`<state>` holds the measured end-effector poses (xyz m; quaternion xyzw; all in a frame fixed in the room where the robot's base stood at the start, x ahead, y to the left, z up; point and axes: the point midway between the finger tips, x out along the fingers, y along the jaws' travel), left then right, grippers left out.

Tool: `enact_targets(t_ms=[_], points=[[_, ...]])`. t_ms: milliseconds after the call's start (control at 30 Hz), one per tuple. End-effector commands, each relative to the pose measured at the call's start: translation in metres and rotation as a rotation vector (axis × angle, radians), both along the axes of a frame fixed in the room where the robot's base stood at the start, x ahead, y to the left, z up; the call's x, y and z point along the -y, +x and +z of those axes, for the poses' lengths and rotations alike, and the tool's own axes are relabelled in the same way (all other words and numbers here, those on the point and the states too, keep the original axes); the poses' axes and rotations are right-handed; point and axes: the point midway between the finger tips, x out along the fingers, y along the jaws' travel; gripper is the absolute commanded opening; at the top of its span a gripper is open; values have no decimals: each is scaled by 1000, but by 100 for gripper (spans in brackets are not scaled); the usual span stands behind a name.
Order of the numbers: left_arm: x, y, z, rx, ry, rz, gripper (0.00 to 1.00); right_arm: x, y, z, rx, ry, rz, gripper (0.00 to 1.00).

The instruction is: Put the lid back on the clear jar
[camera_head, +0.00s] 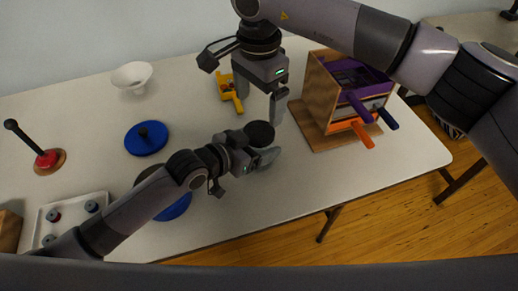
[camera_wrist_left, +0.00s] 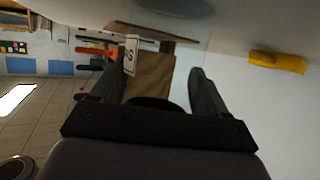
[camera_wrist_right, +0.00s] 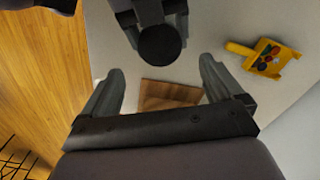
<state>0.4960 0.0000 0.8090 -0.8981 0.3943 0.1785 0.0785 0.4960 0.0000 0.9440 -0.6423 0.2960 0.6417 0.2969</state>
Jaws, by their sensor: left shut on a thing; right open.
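A dark round disc, which looks like the lid (camera_head: 260,133), is between the fingers of my left gripper (camera_head: 262,158), which is shut on it above the table. It also shows face-on in the right wrist view (camera_wrist_right: 160,45), and its dark edge shows in the left wrist view (camera_wrist_left: 155,103). My right gripper (camera_head: 260,98) is open and empty, pointing down beyond the left one, near a yellow object (camera_head: 228,88). I cannot make out the clear jar; part of the table is hidden behind my left arm.
A wooden drawer unit (camera_head: 314,92) with purple and orange parts stands at the right on a wooden board (camera_head: 318,140). A blue knobbed disc (camera_head: 147,140), a white bowl (camera_head: 132,76), a red-based stick (camera_head: 46,159) and a white tray (camera_head: 82,203) are at left. The front-right tabletop is clear.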

Motion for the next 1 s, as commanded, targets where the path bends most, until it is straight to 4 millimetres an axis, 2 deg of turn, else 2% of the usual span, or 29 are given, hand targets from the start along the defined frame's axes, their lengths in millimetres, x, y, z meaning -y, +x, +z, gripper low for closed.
enact_targets(t_ms=[433, 600, 900, 967, 1000], points=[[0, 0, 0, -1, 1, 0, 0, 0, -1, -64, -4, -2, 0, 94], [0, 0, 0, -1, 1, 0, 0, 0, 0, -74, -2, -1, 1, 94], [0, 0, 0, -1, 1, 0, 0, 0, 0, -76, -1, -2, 1, 94], [0, 0, 0, -1, 1, 0, 0, 0, 0, -76, -1, -2, 1, 74], [0, 0, 0, -1, 1, 0, 0, 0, 0, -76, -1, -2, 1, 61]])
